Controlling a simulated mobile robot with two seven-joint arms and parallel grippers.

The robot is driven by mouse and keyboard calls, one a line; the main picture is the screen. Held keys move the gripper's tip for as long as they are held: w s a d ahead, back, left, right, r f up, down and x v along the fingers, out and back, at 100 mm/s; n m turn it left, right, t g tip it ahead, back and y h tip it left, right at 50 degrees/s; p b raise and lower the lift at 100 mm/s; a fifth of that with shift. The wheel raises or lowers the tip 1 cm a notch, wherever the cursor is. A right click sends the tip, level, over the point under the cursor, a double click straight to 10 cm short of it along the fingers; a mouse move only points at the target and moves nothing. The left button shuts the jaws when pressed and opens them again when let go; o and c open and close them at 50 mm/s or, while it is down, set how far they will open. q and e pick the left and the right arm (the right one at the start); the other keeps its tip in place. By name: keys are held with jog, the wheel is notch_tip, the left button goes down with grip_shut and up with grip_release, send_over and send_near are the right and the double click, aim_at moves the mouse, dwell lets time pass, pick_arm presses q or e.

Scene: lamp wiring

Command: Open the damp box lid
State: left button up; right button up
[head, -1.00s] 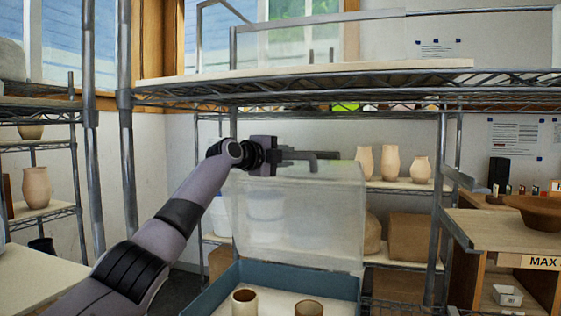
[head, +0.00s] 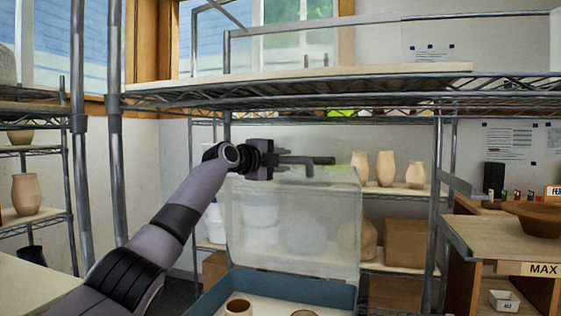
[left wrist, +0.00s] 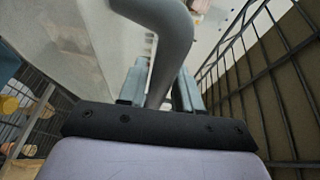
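The damp box (head: 210,301) is a blue-grey tray at the bottom of the head view. Its translucent lid (head: 290,235) stands raised, roughly upright, at the tray's back edge. My left gripper (head: 318,161) is at the lid's top edge. In the left wrist view, a thick grey curved handle (left wrist: 170,50) runs between the two fingers (left wrist: 160,88), which lie close on both sides of it. The lid's pale sheet (left wrist: 60,60) is to the left there. My right gripper is out of view.
Small clay cups, one being a brown cup (head: 238,307), stand in the box. A metal wire shelf (head: 300,92) crosses above the arm. Behind are pale vases (head: 386,168) on a rack. A wooden workbench with a brown bowl (head: 538,216) is at right.

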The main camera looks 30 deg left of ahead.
pick_arm(q)
jog(key=shift+s, duration=0.1)
jog(key=s+a+b, duration=0.1)
jog(key=s+b, duration=0.2)
jog(key=s, duration=0.4)
jog(key=shift+r, duration=0.25)
dwell(0.6)
